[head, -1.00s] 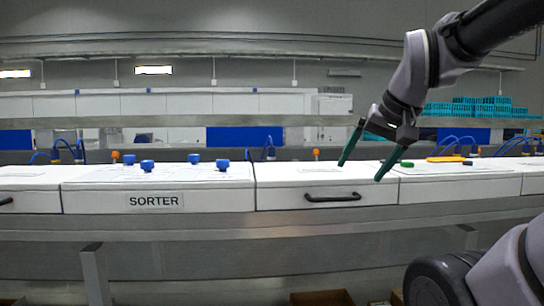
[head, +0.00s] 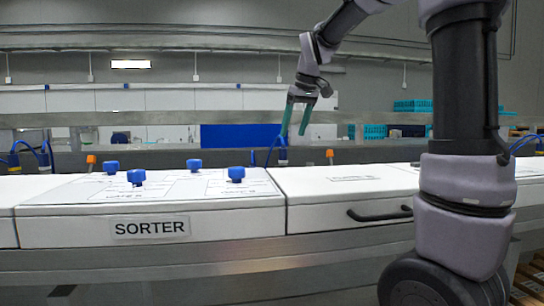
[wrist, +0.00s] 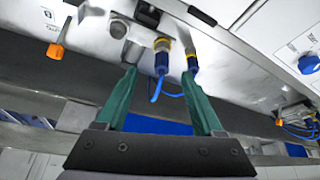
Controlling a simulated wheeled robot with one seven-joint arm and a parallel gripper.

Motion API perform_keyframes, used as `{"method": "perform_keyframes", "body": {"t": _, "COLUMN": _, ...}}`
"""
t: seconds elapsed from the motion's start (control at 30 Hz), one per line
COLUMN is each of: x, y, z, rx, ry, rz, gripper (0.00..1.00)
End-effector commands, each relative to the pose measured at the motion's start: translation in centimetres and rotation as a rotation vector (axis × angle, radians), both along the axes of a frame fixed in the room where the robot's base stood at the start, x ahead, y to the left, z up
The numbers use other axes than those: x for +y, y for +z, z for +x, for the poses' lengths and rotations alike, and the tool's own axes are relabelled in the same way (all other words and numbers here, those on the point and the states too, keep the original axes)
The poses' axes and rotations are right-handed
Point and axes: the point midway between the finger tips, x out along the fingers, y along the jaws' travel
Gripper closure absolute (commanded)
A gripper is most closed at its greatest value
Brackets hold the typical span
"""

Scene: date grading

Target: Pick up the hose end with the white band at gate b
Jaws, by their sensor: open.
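Two blue hose ends sit at ports on the grey panel in the wrist view: one (wrist: 162,62) lies between my fingertips, the other (wrist: 192,66) by the right fingertip. Both have yellowish collars, and blue hose loops from them. I cannot make out a white band on either, nor a gate b label. My gripper (wrist: 160,74) has green fingers, apart and empty. In the head view my gripper (head: 294,134) is above the back edge of the counter, near a blue hose fitting (head: 282,153). I cannot tell whether the fingers touch a hose end.
An orange knob (wrist: 56,51) is at the left and more blue hoses (wrist: 300,128) at the right in the wrist view. The SORTER unit (head: 150,228) with blue knobs stands left of a white drawer unit (head: 330,216). My arm hides part of the counter's right side.

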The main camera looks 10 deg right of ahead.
Motion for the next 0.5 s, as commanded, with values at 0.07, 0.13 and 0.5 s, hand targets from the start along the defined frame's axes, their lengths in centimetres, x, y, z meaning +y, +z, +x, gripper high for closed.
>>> {"method": "perform_keyframes", "body": {"t": 0.07, "x": 0.3, "y": -0.2, "z": 0.6, "rx": 0.001, "ry": 0.015, "rz": -0.012, "gripper": 0.31}}
{"method": "perform_keyframes", "body": {"t": 0.13, "x": 0.4, "y": -0.8, "z": 1.0, "rx": 0.004, "ry": 0.021, "rz": -0.017, "gripper": 0.31}}
{"method": "perform_keyframes", "body": {"t": 0.5, "x": 1.2, "y": -5.2, "z": 2.7, "rx": 0.002, "ry": 0.02, "rz": -0.016, "gripper": 0.31}}
